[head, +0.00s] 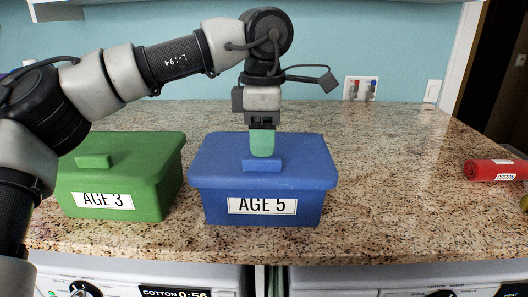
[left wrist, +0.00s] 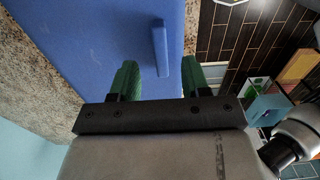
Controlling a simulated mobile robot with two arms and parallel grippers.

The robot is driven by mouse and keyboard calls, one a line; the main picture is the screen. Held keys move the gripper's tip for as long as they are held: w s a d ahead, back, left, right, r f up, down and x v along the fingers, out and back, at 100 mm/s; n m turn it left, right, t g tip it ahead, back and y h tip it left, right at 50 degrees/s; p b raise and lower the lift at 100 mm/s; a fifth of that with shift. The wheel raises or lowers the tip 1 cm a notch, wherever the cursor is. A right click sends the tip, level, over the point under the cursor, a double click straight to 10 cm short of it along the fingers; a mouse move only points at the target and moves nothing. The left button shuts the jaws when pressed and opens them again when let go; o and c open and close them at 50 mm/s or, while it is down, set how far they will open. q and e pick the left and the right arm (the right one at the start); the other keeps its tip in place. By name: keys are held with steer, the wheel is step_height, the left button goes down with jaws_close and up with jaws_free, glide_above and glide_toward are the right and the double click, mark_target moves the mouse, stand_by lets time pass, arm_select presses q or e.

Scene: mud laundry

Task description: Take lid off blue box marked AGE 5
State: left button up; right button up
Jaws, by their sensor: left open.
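The blue box marked AGE 5 (head: 225,209) stands on the granite counter with its blue lid (head: 215,160) on. The lid's raised handle (head: 262,166) is at its middle; it also shows in the left wrist view (left wrist: 160,48). My left gripper (head: 262,156) points down just above and behind the handle. In the left wrist view its two green fingers (left wrist: 157,80) are open and apart, with the handle lying between their lines. Whether the fingers touch the handle I cannot tell. My right gripper is not in view.
A green box marked AGE 3 (head: 140,185) stands close to the left on the granite counter (head: 390,200). A red rolled item (head: 493,169) lies at the far right. Washing machines stand below the front edge.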

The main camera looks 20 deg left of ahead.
mark_target(262, 159)
arm_select(q)
step_height(262, 159, down, 3)
steer(key=shift+s+a+f+p, duration=0.1)
steer(key=shift+s+p, duration=0.05)
steer(key=shift+p, duration=0.2)
steer(key=shift+f, duration=0.15)
steer(key=c, duration=0.4)
jaws_close()
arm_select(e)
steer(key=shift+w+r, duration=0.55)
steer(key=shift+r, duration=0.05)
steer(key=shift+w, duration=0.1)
